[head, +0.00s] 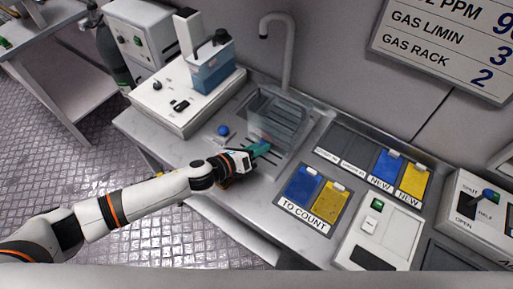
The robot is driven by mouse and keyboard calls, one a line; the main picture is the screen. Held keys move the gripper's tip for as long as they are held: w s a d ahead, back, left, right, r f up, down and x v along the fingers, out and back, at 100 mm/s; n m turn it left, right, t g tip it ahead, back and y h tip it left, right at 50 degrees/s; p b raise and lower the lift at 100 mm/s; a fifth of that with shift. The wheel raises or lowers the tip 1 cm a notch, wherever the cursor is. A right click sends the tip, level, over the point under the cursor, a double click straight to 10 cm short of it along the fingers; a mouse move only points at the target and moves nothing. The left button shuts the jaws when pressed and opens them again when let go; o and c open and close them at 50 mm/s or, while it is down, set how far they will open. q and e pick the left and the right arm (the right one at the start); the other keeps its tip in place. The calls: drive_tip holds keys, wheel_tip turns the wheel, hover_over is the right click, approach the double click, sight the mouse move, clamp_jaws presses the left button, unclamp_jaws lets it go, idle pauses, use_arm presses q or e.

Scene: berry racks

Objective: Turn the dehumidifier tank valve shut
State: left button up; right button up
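A clear tank (278,118) stands in the sink recess under the tap. A blue round knob (223,129) sits on the counter left of it; I cannot tell if it is the tank valve. A blue-handled lever (490,195) is on a white box at the far right, beside lettering including SHUT and OPEN. A container of blue liquid (212,72) stands on a white unit. My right gripper is out of view.
Blue and yellow cards lie on the TO COUNT panel (290,211) and NEW panel (369,180). A white switch box (381,236) stands at the front right. The curved tap (289,50) rises behind the tank. Bare counter lies left of my gripper.

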use_arm(q)
drive_tip(key=shift+o, duration=0.4)
drive_tip(key=b+v, duration=0.1)
drive_tip(key=v, duration=1.1)
